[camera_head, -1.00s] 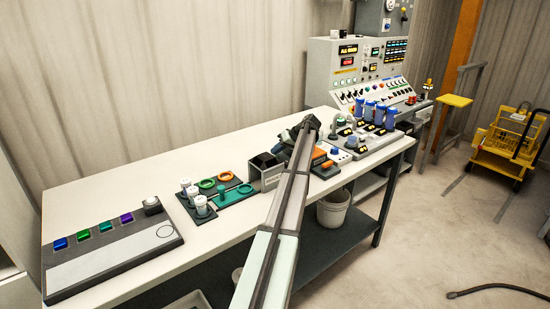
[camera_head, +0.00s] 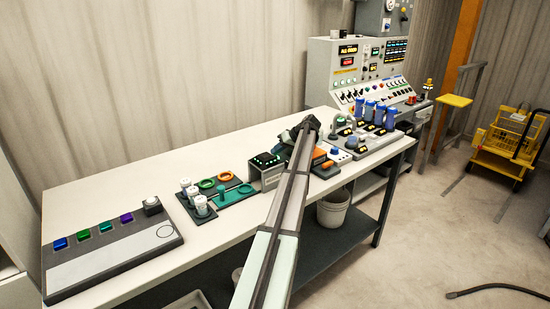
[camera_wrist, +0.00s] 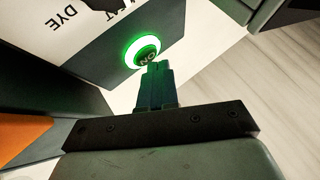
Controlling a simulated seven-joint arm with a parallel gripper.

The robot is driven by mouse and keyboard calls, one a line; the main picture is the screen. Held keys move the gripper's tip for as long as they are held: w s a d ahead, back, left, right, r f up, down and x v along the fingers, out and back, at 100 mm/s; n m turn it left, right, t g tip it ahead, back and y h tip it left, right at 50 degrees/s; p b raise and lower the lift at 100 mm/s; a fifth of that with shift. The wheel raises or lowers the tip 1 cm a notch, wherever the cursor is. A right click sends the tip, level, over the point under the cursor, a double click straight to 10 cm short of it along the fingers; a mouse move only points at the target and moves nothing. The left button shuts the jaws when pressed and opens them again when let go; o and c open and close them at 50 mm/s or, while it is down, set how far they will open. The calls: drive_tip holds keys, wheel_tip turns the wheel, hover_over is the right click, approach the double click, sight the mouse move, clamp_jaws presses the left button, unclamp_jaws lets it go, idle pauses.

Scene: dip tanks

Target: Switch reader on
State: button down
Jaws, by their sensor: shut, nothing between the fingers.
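The reader is a small grey box (camera_head: 268,177) on the bench, left of my wrist in the head view. Its top display shows green lights. In the wrist view its button (camera_wrist: 142,52) is ringed in bright green and reads ON, with dark DYE lettering on the white surface beside it. My gripper (camera_wrist: 153,66) is shut and empty, its fingertips right at the lower edge of the button. I cannot tell whether they touch it. In the head view my arm hides the fingers.
A green tray with green and orange rings (camera_head: 222,184) and white capped jars (camera_head: 193,193) stand left of the reader. A grey board with coloured pads (camera_head: 110,250) lies at the bench's left end. Blue cylinders (camera_head: 370,110) and a control console (camera_head: 360,65) are to the right.

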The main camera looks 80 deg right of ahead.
sight(277, 157)
drive_tip(key=shift+r, duration=0.2)
drive_tip(key=shift+r, duration=2.9)
drive_tip(key=shift+s, duration=0.1)
